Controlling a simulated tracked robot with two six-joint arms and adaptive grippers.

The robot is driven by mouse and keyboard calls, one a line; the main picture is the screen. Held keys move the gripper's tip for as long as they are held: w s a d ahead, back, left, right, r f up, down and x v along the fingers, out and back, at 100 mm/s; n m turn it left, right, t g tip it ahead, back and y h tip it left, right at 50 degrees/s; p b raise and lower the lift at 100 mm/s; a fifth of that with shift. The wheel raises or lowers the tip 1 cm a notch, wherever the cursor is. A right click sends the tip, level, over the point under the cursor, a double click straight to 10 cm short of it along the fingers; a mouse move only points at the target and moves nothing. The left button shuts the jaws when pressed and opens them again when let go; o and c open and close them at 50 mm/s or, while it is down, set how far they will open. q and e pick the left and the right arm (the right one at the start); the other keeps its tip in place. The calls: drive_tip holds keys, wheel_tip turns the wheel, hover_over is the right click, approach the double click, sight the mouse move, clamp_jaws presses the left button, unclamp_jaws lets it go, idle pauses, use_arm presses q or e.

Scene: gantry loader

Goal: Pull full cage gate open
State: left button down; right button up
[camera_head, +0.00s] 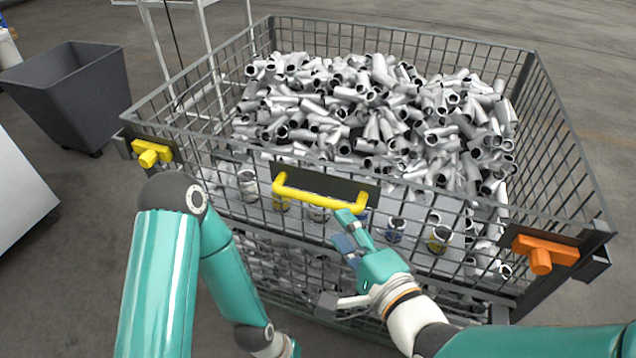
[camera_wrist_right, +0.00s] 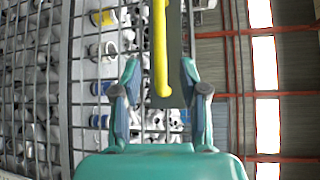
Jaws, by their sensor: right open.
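The full cage (camera_head: 400,38) is a dark wire-mesh bin heaped with grey metal pipe pieces. Its front gate (camera_head: 240,210) stands upright, flush with the front. A yellow bar handle (camera_head: 318,195) sits on a dark plate at the gate's top middle. My right gripper (camera_head: 345,232) is open, just in front of the handle's right end. In the right wrist view the handle (camera_wrist_right: 160,50) runs between the spread fingertips (camera_wrist_right: 159,72); I see no finger closed on it. My left arm hangs at the lower left; its gripper is out of view.
A yellow latch (camera_head: 152,153) is at the gate's left corner and an orange latch (camera_head: 543,253) at its right corner. A grey wheeled bin (camera_head: 75,95) stands at the left. Open floor lies between bin and cage.

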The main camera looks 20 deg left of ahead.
sight(323, 205)
drive_tip(key=p+x, duration=0.1)
drive_tip(key=x, duration=0.7)
drive_tip(key=shift+f+p, duration=0.1)
drive_tip(key=shift+p, duration=0.3)
drive_tip(key=shift+x, duration=0.8)
use_arm(q)
wheel_tip(323, 205, up, 3)
drive_tip(key=shift+r, duration=0.1)
use_arm(e)
clamp_jaws()
